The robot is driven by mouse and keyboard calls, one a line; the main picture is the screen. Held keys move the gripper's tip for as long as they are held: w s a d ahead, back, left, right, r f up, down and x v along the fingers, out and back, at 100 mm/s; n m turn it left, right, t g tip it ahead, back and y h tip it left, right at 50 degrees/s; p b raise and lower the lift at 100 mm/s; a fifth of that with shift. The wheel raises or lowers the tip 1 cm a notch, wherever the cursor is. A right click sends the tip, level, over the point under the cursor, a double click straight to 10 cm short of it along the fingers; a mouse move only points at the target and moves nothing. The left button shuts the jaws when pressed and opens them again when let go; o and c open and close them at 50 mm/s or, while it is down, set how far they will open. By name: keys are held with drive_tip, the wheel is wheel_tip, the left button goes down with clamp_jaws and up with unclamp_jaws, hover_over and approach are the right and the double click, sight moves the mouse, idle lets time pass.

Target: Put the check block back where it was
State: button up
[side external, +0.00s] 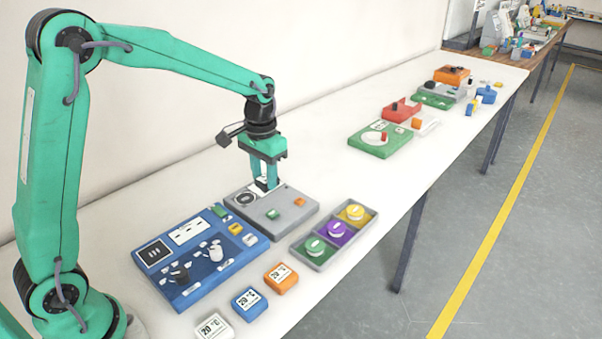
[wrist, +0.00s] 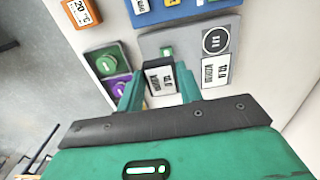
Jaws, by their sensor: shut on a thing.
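My gripper (side external: 268,181) is shut on the check block (wrist: 160,79), a small block with a white printed face and dark sides. In the wrist view the block sits between the two fingers. In the side view the block (side external: 261,184) is a small pale shape at the fingertips, over the back part of the grey panel (side external: 270,225). I cannot tell whether it touches the panel. The panel carries a round dark mark (wrist: 215,40), a printed white label (wrist: 208,71) and a green piece (wrist: 167,52).
A blue panel (side external: 217,275) with knobs lies left of the grey panel. A grey tray (side external: 318,262) with green, purple and yellow round pieces lies to the right. Orange (side external: 281,278), blue (side external: 249,304) and white (side external: 214,327) labelled blocks lie along the front. The table beyond is clear up to a green board (side external: 367,150).

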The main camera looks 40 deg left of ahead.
drive_tip(key=w+d+f, duration=0.1)
drive_tip(key=w+d, duration=0.2)
drive_tip(key=w, duration=0.5)
drive_tip(key=w+d+f, duration=0.2)
drive_tip(key=w+d, duration=0.2)
drive_tip(key=w, duration=0.5)
drive_tip(key=shift+w, duration=0.25)
hover_over(316, 186)
wheel_tip(316, 186, down, 7)
drive_tip(key=shift+r, duration=0.1)
drive_tip(key=shift+f, duration=2.05)
drive_tip(key=shift+f, duration=0.1)
